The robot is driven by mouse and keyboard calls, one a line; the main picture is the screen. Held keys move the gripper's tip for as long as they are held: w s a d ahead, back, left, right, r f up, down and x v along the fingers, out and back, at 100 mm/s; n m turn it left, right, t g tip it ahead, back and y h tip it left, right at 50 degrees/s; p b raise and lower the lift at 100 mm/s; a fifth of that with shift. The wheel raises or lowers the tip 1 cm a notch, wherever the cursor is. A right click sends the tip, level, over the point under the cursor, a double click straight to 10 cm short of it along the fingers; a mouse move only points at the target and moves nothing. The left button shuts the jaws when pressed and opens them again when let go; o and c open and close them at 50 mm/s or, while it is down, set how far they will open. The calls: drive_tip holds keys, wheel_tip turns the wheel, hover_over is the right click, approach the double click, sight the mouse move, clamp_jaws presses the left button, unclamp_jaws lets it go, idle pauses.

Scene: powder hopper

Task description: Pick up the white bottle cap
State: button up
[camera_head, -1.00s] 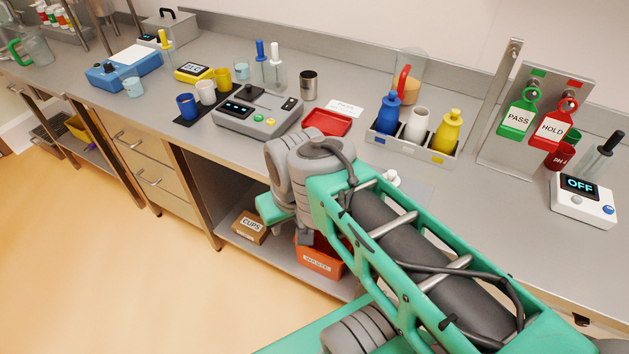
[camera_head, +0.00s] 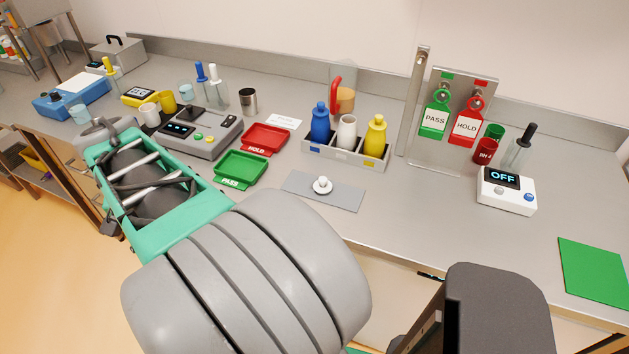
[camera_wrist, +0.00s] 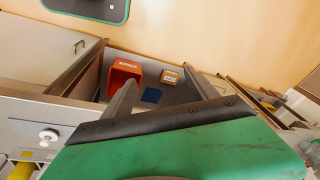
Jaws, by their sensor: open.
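The white bottle cap (camera_head: 322,185) is a small round disc with a raised knob. It lies on a grey mat (camera_head: 345,196) on the bench, in front of the bottle rack. It also shows at the left of the wrist view (camera_wrist: 48,136). My gripper (camera_wrist: 160,88) shows in the wrist view as a dark bar with fingers apart on a green body. It is open and empty, pointing toward the cabinet and floor below, well away from the cap. In the head view my arm covers the lower left and the gripper cannot be made out.
A rack (camera_head: 335,152) holds blue, white and yellow bottles behind the mat. Green PASS (camera_head: 241,169) and red HOLD (camera_head: 265,139) trays and a scale (camera_head: 187,132) stand left. A white OFF device (camera_head: 506,191) stands right. The bench right of the mat is clear.

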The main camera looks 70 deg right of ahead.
drive_tip(key=s+d+r+m, duration=0.1)
drive_tip(key=s+d+m, duration=0.2)
drive_tip(key=d+m, duration=0.5)
drive_tip(key=m+g+y+p, duration=0.1)
drive_tip(key=m+g+p, duration=0.15)
drive_tip(key=m, duration=1.35)
hover_over(323, 178)
drive_tip(key=shift+w+a+f+t+p, duration=0.1)
drive_tip(key=shift+w+f+t+p, duration=0.25)
drive_tip(key=shift+f, duration=0.3)
drive_tip(key=shift+m, duration=0.3)
drive_tip(key=f, duration=0.2)
drive_tip(key=f+p, duration=0.1)
drive_tip(key=f, duration=0.1)
drive_tip(key=f+p, duration=0.1)
drive_tip(key=f, duration=0.2)
drive_tip(key=shift+s, duration=0.35)
drive_tip(key=shift+f, duration=0.4)
drive_tip(key=c, duration=1.4)
drive_tip(key=shift+r, duration=0.1)
